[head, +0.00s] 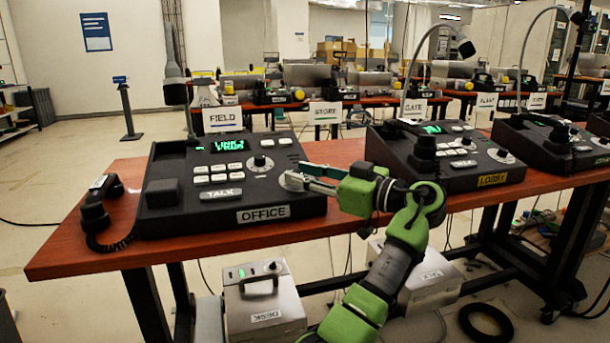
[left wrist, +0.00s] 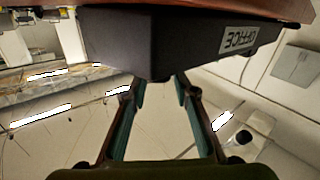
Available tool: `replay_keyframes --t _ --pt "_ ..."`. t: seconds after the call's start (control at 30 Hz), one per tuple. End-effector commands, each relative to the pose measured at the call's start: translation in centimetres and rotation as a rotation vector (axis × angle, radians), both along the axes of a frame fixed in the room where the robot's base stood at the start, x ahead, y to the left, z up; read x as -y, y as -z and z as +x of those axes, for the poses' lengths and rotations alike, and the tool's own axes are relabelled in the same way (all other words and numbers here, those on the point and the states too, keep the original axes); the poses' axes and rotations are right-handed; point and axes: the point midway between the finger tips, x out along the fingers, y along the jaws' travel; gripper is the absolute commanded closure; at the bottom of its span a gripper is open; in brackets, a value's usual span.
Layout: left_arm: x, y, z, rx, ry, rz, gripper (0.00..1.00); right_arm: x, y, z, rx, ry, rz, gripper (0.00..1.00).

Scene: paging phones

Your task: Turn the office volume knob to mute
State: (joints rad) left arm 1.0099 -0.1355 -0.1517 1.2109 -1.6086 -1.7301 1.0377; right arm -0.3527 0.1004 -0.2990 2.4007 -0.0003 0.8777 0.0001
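The office console (head: 165,225) is a dark desk unit with an OFFICE label, a green display, pale buttons and a TALK key. Its round volume knob (head: 260,161) sits on a pale dial at the upper right of the panel. My left gripper (head: 298,176) is at the console's right edge, right of and below the knob, apart from it. In the left wrist view its two fingers (left wrist: 162,88) are spread with nothing between them. The console's dark side and OFFICE label (left wrist: 239,38) show beyond them. The right gripper is not in view.
A handset (head: 95,216) with a coiled cord lies left of the console. The LOBBY console (head: 490,180) stands to the right on the wooden table (head: 75,250). A gooseneck microphone (head: 175,92) rises behind. A DESK box (head: 262,300) sits below the table.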

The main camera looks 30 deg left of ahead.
Motion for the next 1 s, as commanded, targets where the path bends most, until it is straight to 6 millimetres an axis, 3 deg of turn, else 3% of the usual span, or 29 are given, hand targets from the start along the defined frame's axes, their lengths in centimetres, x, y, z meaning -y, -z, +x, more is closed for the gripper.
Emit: replay_keyframes --t 0.33,0.47,0.8,1.0 --pt "0.1 0.0 0.0 0.000 0.000 -0.001 0.65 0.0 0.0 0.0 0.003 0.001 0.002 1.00" --pt "1.0 0.0 0.0 -0.001 0.002 -0.001 0.65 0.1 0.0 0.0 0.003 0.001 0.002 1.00" --pt "7.8 -0.1 -0.3 -0.001 0.002 -0.001 0.65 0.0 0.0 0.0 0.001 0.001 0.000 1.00" --pt "10.9 -0.1 -0.5 -0.001 0.001 0.000 0.65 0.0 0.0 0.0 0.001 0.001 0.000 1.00"
